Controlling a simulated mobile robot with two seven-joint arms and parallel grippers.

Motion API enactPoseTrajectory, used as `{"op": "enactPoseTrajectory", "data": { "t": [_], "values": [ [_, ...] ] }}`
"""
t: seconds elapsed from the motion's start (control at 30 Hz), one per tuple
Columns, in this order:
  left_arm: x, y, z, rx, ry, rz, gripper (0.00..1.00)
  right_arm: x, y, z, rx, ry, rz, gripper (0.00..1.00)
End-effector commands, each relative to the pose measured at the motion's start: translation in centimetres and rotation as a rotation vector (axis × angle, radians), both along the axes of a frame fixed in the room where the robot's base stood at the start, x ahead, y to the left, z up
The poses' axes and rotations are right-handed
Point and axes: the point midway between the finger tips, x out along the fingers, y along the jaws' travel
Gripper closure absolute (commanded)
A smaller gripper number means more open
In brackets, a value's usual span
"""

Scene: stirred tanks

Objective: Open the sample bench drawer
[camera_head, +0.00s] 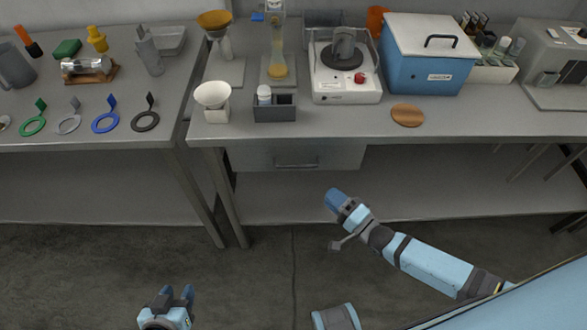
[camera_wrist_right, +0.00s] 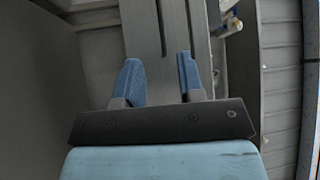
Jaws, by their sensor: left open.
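The sample bench drawer (camera_head: 345,156) sits under the grey bench top and looks shut. Its bar handle (camera_head: 297,164) runs across the lower middle of its front. My right gripper (camera_head: 334,198) is in front of the bench, below and to the right of the handle, apart from it in the picture. In the right wrist view my right gripper (camera_wrist_right: 161,75) has its two blue fingers apart, with nothing held. My left gripper (camera_head: 177,293) is low in the head view, open and empty, away from the bench.
The bench top (camera_head: 350,118) carries a stirrer (camera_head: 345,85), a blue box (camera_head: 425,70), a cork disc (camera_head: 407,115) and a small grey rack (camera_head: 274,113). Bench legs (camera_head: 222,190) stand left of the drawer. The floor in front is clear.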

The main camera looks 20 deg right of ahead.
Motion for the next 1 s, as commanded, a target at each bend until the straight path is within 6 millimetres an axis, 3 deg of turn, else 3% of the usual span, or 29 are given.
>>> {"op": "enactPoseTrajectory", "data": {
  "t": [0.53, 0.73, 1.0],
  "values": [
    [-0.2, 0.2, 0.1, 0.007, -0.003, -0.005, 0.57, 9.2, 5.3, 1.6, -0.001, -0.003, 0.000, 0.64],
    [-0.2, 0.5, 0.0, 0.014, -0.003, -0.009, 0.57, 10.7, 6.1, 1.8, -0.002, -0.001, 0.000, 0.64],
    [-0.2, 0.4, 0.0, 0.011, -0.002, -0.005, 0.57, 10.9, 6.2, 1.8, -0.003, 0.001, -0.001, 0.64]
  ]
}}
